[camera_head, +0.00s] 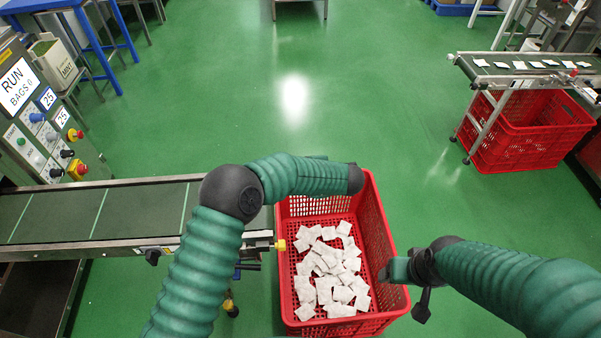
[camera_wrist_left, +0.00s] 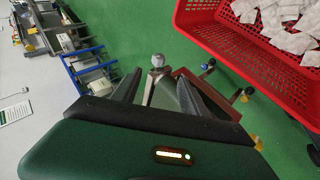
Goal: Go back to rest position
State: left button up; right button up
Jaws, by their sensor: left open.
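My left arm reaches up from the bottom in the head view and bends over the end of the left conveyor towards the red crate (camera_head: 382,232). Its fingers are not clear there. In the left wrist view my left gripper (camera_wrist_left: 160,80) is open, with nothing held between its fingers. My right gripper (camera_head: 396,270) is at the crate's right side in the head view; its jaws are too unclear to tell open from shut. The crate holds a loose pile of white teabags (camera_head: 330,270). The crate also shows at the upper right of the left wrist view (camera_wrist_left: 235,45).
A conveyor (camera_head: 140,212) with an empty belt ends at the crate's left. A control panel (camera_head: 45,125) stands at the left. A second conveyor (camera_head: 530,66) carrying several teabags stands at the upper right, above another red crate (camera_head: 530,150). Green floor is clear between.

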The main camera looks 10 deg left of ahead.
dwell(0.3)
pick_arm(q)
jog(key=w+r+m+t+h, duration=0.4)
jog(key=r+m+t+h, duration=0.1)
jog(key=r+m, duration=0.45)
jog(key=s+a+f+m+g, duration=0.2)
jog(key=s+a+m+g, duration=0.15)
jog(key=s, duration=0.75)
jog(key=s+a+f+m+g+h, duration=0.1)
jog(key=s+a+f+m+g, duration=0.3)
jog(key=s, duration=0.7)
jog(key=s+a+r+m+g, duration=0.15)
jog(key=s+a+m, duration=0.4)
jog(key=s, duration=0.65)
notch_tip(320, 180, up, 14)
jog(key=p, duration=1.5)
jog(key=shift+a+r, duration=0.15)
jog(key=shift+r, duration=0.05)
jog(key=shift+n, duration=0.25)
